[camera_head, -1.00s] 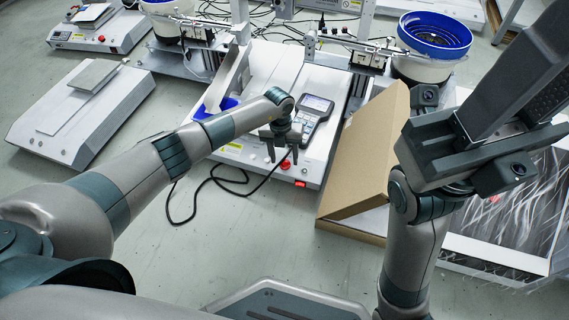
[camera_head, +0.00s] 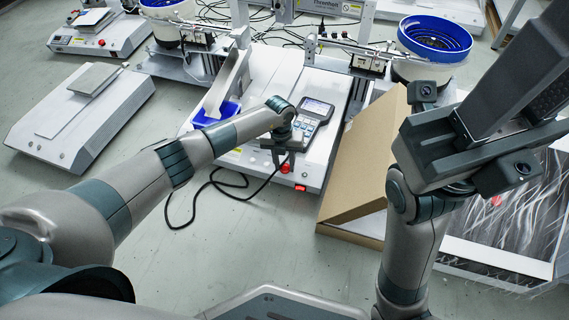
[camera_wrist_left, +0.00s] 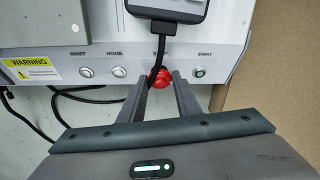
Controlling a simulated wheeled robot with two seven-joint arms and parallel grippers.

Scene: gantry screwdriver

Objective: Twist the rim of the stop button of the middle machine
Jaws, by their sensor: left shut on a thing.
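The middle machine (camera_head: 262,85) is a white unit with a handheld controller lying on its right side. Its red stop button (camera_head: 285,168) is on the front face; in the left wrist view the button (camera_wrist_left: 160,78) sits between RESET and HOME on the left and START on the right. My left gripper (camera_head: 283,165) is at the button, with its fingertips (camera_wrist_left: 163,77) on either side of the red rim, shut on it. The fingers hide part of the button's sides. My right gripper is part of the dark assembly at the right; its finger state is unclear.
A black cable (camera_wrist_left: 166,48) hangs from the controller (camera_head: 311,115) across the panel, close to the button. A red rocker switch (camera_head: 301,188) is right of the button. An open cardboard box (camera_head: 362,165) stands close on the right. Another white machine (camera_head: 75,125) is left.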

